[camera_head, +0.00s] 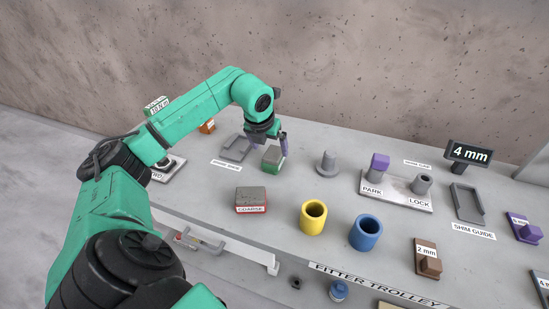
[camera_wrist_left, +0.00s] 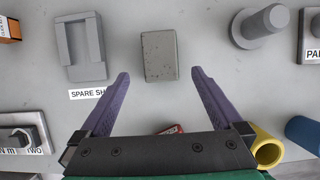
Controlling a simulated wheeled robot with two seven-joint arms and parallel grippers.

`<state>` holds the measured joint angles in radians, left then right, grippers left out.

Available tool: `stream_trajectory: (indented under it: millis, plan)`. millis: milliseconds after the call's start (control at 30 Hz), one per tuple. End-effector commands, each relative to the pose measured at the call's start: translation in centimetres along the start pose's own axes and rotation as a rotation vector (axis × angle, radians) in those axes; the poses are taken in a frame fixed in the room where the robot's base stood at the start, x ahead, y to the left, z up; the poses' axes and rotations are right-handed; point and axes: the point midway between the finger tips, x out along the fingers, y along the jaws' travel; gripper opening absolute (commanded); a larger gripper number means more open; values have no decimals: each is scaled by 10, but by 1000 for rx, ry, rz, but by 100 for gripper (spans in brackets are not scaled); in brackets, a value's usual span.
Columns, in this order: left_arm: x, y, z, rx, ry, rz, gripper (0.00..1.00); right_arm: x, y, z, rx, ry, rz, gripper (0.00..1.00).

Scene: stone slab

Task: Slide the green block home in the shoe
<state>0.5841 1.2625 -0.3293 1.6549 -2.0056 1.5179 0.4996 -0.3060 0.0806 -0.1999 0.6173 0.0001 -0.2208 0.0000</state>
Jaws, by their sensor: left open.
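The green block (camera_head: 272,160) has a grey top and green sides in the head view. It sits on the slab right of a grey U-shaped shoe (camera_head: 233,148). In the left wrist view only the block's grey top (camera_wrist_left: 159,56) shows. The shoe (camera_wrist_left: 80,47) there has an open channel and a label (camera_wrist_left: 87,94) reading "SPARE SH", the rest hidden. My left gripper (camera_wrist_left: 160,76) is open, its purple fingers on either side of the block's near end, apart from it. In the head view my left gripper (camera_head: 267,143) is above and behind the block. My right gripper is not in view.
A grey block labelled "COARSE" (camera_head: 250,207), a yellow cup (camera_head: 313,222) and a blue cup (camera_head: 364,235) stand nearer the front edge. A grey peg (camera_head: 327,165) and a PARK/LOCK plate (camera_head: 396,198) are to the right. A shim guide (camera_head: 463,216) lies farther right.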

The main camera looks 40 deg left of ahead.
Motion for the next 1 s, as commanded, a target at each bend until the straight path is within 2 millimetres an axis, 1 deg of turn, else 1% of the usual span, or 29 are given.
stream_trajectory:
  millis: [167,267,300,400,600,633,667,700,767,800,867,900,1000]
  plan:
    - [21,0,2,-2,3,-2,100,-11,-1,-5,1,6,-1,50]
    - [39,-1,5,-2,4,-3,100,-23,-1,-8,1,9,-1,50]
    - [48,-2,4,-2,4,-3,100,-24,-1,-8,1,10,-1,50]
    - [62,-1,4,-1,0,-2,100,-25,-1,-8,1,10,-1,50]
    - [66,0,4,0,-2,0,100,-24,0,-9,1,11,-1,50]
    - [66,0,4,0,-2,0,92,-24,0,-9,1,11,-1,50]
    - [66,0,4,0,-2,-1,81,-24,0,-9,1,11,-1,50]
    - [66,0,4,0,-2,-1,66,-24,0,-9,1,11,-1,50]
    - [66,0,4,0,-2,-1,43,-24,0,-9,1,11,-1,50]
    - [66,0,4,0,-2,-1,27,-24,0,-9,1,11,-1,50]
    - [66,0,4,0,-2,-1,4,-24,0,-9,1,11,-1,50]
    - [65,0,5,0,-4,-1,0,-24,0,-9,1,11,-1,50]
    - [65,0,5,0,-4,-1,0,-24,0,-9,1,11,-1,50]
